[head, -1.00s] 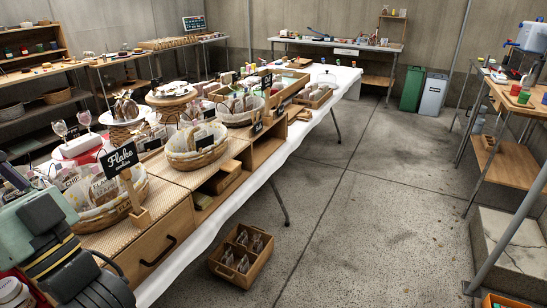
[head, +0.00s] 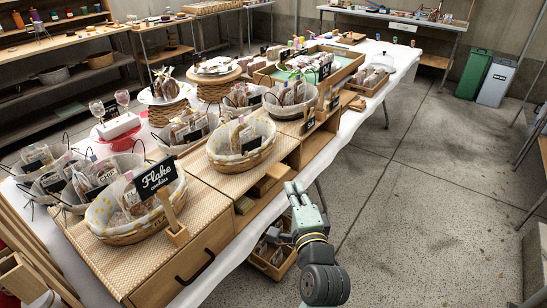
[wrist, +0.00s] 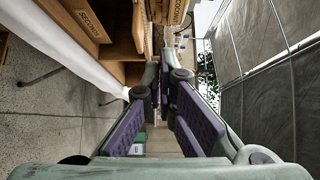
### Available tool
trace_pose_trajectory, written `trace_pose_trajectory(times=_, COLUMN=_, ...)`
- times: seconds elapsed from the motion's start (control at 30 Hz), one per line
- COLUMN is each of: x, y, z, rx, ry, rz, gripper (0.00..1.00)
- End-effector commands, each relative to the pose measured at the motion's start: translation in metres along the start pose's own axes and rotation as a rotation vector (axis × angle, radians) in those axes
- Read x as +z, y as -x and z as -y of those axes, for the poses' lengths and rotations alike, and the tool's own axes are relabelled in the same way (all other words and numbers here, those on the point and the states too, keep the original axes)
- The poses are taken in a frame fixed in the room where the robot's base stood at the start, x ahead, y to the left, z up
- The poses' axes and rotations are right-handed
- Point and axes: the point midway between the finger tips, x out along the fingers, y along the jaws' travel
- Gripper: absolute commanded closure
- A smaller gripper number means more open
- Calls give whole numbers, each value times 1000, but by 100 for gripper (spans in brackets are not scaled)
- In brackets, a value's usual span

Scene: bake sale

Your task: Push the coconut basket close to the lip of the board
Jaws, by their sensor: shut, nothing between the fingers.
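Several lined wicker baskets stand on the woven-topped wooden boards, but I cannot read a coconut label on any. The front basket (head: 105,232) holds packets behind a black "Flake cookies" sign (head: 155,178). The middle basket (head: 240,160) holds packets and a small black label, and stands near the right edge of its woven-topped board (head: 212,183). Another basket (head: 290,108) stands farther back. My gripper (head: 293,188) is right of the table edge, apart from the baskets. In the wrist view my gripper (wrist: 168,72) is shut and empty.
A wooden crate of packets (head: 262,265) is on the floor beside my arm. Smaller baskets (head: 60,180) crowd the table's left side. A "SECONDS" sign (wrist: 88,22) shows in the wrist view. Open concrete floor (head: 420,220) lies to the right.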

Motion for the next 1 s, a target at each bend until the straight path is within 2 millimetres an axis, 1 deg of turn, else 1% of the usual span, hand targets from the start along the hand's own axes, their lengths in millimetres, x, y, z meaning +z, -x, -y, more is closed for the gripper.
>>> trace_pose_trajectory(times=0.03, x=0, y=-3, z=-5, rx=-6, ry=2, rz=2, gripper=100)
trace_pose_trajectory(times=0.3, x=2, y=-15, z=-7, rx=-10, ry=6, rz=11, gripper=100)
trace_pose_trajectory(times=0.7, x=-1, y=-22, z=-6, rx=-8, ry=4, rz=-4, gripper=100)
trace_pose_trajectory(times=0.73, x=0, y=-25, z=-2, rx=-4, ry=2, rz=-4, gripper=100)
trace_pose_trajectory(times=0.77, x=0, y=-34, z=3, rx=0, ry=0, rz=-1, gripper=100)
trace_pose_trajectory(times=1.0, x=0, y=-87, z=3, rx=0, ry=1, rz=-2, gripper=100)
